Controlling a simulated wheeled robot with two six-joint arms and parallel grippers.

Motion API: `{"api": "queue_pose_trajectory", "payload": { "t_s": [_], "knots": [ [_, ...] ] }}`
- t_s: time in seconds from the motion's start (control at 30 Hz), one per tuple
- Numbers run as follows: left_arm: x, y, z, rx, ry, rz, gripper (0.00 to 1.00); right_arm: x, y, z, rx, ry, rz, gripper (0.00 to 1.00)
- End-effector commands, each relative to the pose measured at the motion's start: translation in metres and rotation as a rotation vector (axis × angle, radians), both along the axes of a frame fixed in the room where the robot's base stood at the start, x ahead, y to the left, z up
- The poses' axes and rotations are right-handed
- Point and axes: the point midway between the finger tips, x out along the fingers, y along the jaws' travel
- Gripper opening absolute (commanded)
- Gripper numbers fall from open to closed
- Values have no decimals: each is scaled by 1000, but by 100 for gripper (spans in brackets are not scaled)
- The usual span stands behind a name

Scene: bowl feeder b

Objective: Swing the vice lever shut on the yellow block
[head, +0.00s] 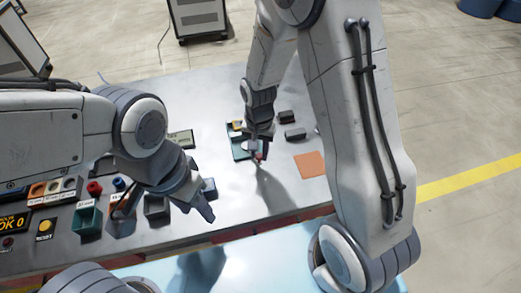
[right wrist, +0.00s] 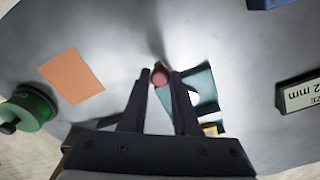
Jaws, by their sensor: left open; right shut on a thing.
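The teal vice (head: 240,154) stands on the grey table in the middle of the head view. It also shows in the right wrist view (right wrist: 204,90), partly behind a finger. The yellow block (head: 237,125) is at the vice's far end; only a small part shows in the right wrist view (right wrist: 211,130). The lever's red knob (right wrist: 159,75) is between the fingertips of my right gripper (right wrist: 160,80), which is shut on it. The lever's arm is mostly hidden. My left gripper (head: 205,206) is empty above the table's front, left of the vice, and open.
An orange square (head: 310,165) lies right of the vice. Dark blocks (head: 291,125) sit behind it. A size sign (head: 180,140), a green bin (head: 88,218) and a grey bin (head: 156,207) stand to the left. The table front between vice and edge is clear.

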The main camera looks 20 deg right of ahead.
Motion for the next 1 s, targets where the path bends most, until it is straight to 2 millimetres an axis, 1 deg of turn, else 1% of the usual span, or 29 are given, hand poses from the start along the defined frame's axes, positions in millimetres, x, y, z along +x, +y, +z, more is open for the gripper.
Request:
{"api": "queue_pose_trajectory", "payload": {
  "t_s": [0.17, 0.2, 0.23, 0.27, 0.57, 0.67, 0.77, 1.0],
  "knots": [
    [0, 0, 0, 0, 0, 0, 50, 0, 1, 0, 1, 0, 0, 0],
    [0, 0, 0, 0, 0, 0, 50, 0, 1, 0, 1, 0, 0, 41],
    [0, 0, 0, 0, 0, 0, 50, 0, 1, 0, 1, 0, 0, 52],
    [0, 0, 0, 0, 0, 0, 50, 0, 1, 0, 1, 0, 1, 60],
    [0, 0, 0, 0, 0, 0, 50, 0, 1, 1, 1, 0, 1, 60],
    [0, 0, 0, 0, 0, 0, 50, 1, 1, 7, 1, -2, 2, 60],
    [0, 0, -1, 0, 0, 0, 50, 1, 1, 21, 2, -5, 2, 60],
    [0, 0, -1, 0, 0, 0, 50, 2, 1, 70, 2, -7, 2, 60]
  ]
}}
